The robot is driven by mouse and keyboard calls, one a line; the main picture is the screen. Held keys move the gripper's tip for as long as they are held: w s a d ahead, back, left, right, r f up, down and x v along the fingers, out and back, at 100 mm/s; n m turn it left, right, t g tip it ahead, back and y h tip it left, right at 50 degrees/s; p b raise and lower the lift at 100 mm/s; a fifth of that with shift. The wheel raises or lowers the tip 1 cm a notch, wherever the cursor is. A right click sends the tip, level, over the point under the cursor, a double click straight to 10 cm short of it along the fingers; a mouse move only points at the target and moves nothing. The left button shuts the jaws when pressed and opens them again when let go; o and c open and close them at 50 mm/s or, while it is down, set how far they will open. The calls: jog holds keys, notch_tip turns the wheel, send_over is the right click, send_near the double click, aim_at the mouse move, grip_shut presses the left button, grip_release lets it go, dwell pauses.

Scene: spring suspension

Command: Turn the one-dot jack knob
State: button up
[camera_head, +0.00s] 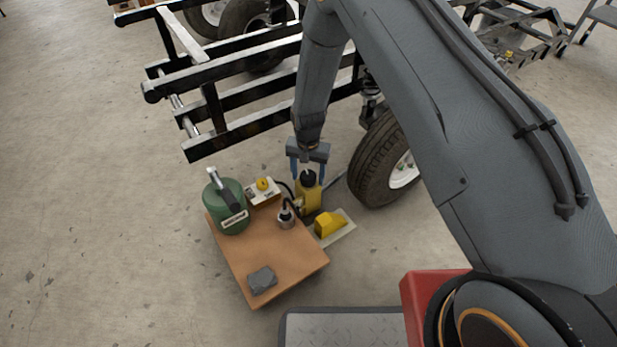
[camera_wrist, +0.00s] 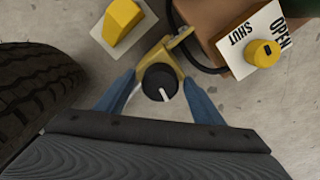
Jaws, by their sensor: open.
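A yellow jack (camera_head: 310,198) stands on the floor beside the wooden board, with a black round knob (camera_head: 308,178) on top. In the wrist view the black knob (camera_wrist: 157,80) carries a white pointer line aimed down and slightly right. I cannot make out any dot marking. My gripper (camera_head: 308,180) points down over the jack with its blue fingers apart. In the wrist view my gripper (camera_wrist: 160,80) has one finger on each side of the knob, with gaps showing. I cannot tell how far above it the fingertips are.
A yellow wedge (camera_head: 328,224) lies nearby. A tyre (camera_head: 376,165) stands close right; the frame (camera_head: 240,135) is behind.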

jog(key=shift+f, duration=0.25)
jog(key=c, duration=1.1)
jog(key=shift+o, duration=0.3)
